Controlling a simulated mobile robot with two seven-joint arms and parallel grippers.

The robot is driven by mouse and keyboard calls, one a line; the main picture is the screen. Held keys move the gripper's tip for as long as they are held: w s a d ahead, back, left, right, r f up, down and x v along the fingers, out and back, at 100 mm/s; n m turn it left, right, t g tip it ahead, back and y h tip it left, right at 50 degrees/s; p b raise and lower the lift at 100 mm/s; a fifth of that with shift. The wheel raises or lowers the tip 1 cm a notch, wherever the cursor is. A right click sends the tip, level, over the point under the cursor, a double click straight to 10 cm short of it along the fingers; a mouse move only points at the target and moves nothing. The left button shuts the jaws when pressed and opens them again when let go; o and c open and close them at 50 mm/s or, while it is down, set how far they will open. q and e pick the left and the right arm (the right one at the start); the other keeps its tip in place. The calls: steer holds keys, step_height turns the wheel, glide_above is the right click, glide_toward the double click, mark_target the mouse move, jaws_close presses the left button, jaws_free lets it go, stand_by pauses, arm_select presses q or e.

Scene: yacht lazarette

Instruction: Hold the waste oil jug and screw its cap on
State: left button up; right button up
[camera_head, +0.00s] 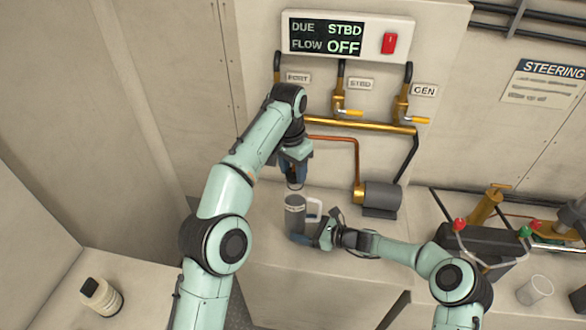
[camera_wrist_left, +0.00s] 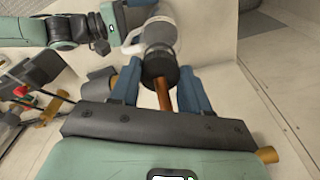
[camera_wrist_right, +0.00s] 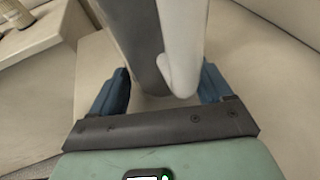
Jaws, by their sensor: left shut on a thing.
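The waste oil jug (camera_head: 295,214) is a grey upright container with a white handle (camera_head: 315,208), on the pale ledge. My left gripper (camera_head: 294,180) is above it, pointing down. In the left wrist view it is shut on a dark cap (camera_wrist_left: 160,66), in line with the jug (camera_wrist_left: 158,32); whether they touch is unclear. A copper-coloured rod shows between the fingers there. My right gripper (camera_head: 312,238) is low beside the jug. In the right wrist view its fingers stand on both sides of the jug (camera_wrist_right: 142,35) and handle (camera_wrist_right: 180,50); I cannot tell whether they press.
A pump (camera_head: 380,197) stands right of the jug below the valves. A battery (camera_head: 478,248) with red and green terminals and a clear cup (camera_head: 535,290) are farther right. A white bottle with a black lid (camera_head: 103,297) is at lower left.

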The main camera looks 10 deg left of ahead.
steer(key=c, duration=0.4)
arm_select(q)
steer(key=shift+w+d, duration=0.1)
steer(key=shift+w, duration=0.15)
steer(key=shift+f, duration=1.15)
stand_by(1.5)
steer(key=shift+c, duration=0.5)
arm_select(e)
steer(key=o, duration=0.3)
steer(key=c, duration=0.8)
steer(key=shift+c, duration=0.2)
